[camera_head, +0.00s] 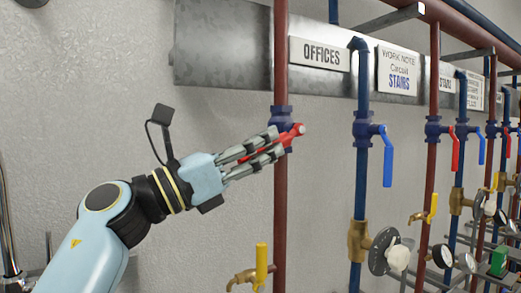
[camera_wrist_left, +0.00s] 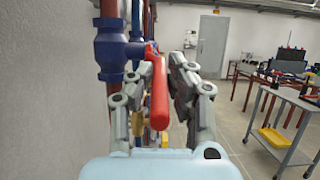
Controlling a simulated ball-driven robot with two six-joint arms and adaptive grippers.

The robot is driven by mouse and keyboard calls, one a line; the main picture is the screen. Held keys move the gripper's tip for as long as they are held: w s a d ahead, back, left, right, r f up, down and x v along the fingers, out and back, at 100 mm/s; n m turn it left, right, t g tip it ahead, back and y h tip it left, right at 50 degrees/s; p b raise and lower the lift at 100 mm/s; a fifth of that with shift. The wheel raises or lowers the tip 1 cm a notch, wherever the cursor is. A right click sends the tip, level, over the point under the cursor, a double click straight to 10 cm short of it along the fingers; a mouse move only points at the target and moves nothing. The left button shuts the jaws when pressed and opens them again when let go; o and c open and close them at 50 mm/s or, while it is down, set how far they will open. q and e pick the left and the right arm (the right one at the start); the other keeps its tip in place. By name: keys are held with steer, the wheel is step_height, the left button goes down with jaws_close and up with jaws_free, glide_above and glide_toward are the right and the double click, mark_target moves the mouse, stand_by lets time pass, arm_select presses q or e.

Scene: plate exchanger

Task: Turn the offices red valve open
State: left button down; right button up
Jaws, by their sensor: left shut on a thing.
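The offices red valve has a blue body (camera_head: 282,113) on a vertical red pipe (camera_head: 281,70), just below the OFFICES sign (camera_head: 320,54). Its red handle (camera_head: 298,130) lies across the pipe, nearly level and slightly tilted, partly hidden by my fingers. My left gripper (camera_head: 277,144) comes in from the left and is shut on this handle. In the left wrist view the red handle (camera_wrist_left: 159,95) runs between the two fingers, with the blue valve body (camera_wrist_left: 113,48) beyond to the left. My right gripper is not in view.
A blue pipe to the right carries a valve with a blue handle (camera_head: 387,160) hanging down. More pipes, valves and gauges (camera_head: 383,250) follow at right. A yellow-handled tap (camera_head: 261,264) is below the gripper. The wall at left is bare.

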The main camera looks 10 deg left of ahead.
arm_select(q)
steer(key=c, duration=1.3)
jaws_free()
steer(key=shift+o, duration=0.2)
steer(key=v, duration=1.2)
